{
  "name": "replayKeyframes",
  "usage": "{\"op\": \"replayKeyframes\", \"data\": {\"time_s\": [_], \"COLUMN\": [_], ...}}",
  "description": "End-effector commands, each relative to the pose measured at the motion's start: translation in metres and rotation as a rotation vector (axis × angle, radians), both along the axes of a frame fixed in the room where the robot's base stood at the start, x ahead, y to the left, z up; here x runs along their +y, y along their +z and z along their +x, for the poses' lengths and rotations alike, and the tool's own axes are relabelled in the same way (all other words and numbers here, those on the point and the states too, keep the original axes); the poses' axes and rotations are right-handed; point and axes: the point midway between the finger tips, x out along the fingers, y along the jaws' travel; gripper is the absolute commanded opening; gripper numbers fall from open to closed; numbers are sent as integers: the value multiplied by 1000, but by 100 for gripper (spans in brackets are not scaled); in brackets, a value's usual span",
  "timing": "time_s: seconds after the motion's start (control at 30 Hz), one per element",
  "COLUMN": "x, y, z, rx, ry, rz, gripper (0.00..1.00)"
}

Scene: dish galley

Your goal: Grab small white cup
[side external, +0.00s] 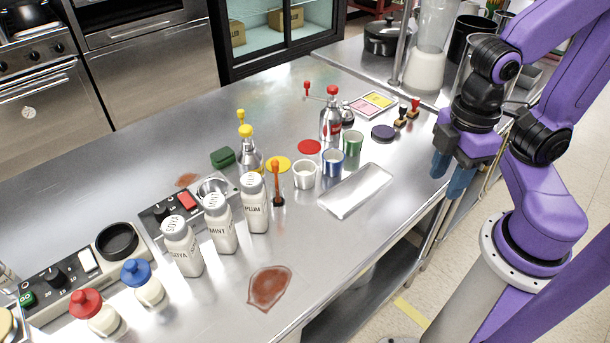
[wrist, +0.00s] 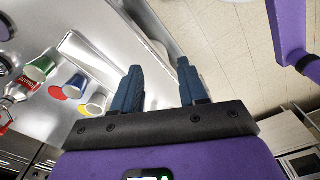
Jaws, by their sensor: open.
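The small white cup (side external: 304,174) stands upright on the steel counter, left of a blue cup (side external: 333,163) and a green cup (side external: 353,143). In the wrist view the white cup (wrist: 97,103) shows at the left, beside the blue cup (wrist: 75,86) and the green cup (wrist: 40,68). My gripper (side external: 451,172) is open and empty. It hangs to the right of the cups, at the counter's right edge and well apart from the white cup. In the wrist view its two blue fingers (wrist: 160,84) are spread, with nothing between them.
A shallow metal tray (side external: 357,190) lies between the cups and my gripper. Labelled shaker bottles (side external: 218,224) and a small orange-topped item (side external: 276,185) stand left of the cup. Yellow (side external: 278,164) and red (side external: 309,147) discs lie behind it. A brown spill (side external: 270,287) marks the front.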

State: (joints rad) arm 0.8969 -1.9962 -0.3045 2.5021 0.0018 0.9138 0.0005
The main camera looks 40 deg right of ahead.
Motion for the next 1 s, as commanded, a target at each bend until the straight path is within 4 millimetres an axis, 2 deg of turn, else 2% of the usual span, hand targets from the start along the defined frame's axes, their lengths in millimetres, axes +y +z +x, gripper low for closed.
{"op": "replayKeyframes", "data": {"time_s": [0.23, 0.3, 0.67, 0.83, 1.0], "x": [0, 0, -4, -31, -67], "y": [0, 0, -3, -18, -27], "z": [0, 0, 3, 27, 69], "rx": [0, 0, -9, -77, -186], "ry": [0, 0, 10, 95, 253], "rz": [0, 0, -30, -230, -532], "gripper": [43, 65, 65, 65, 65]}}
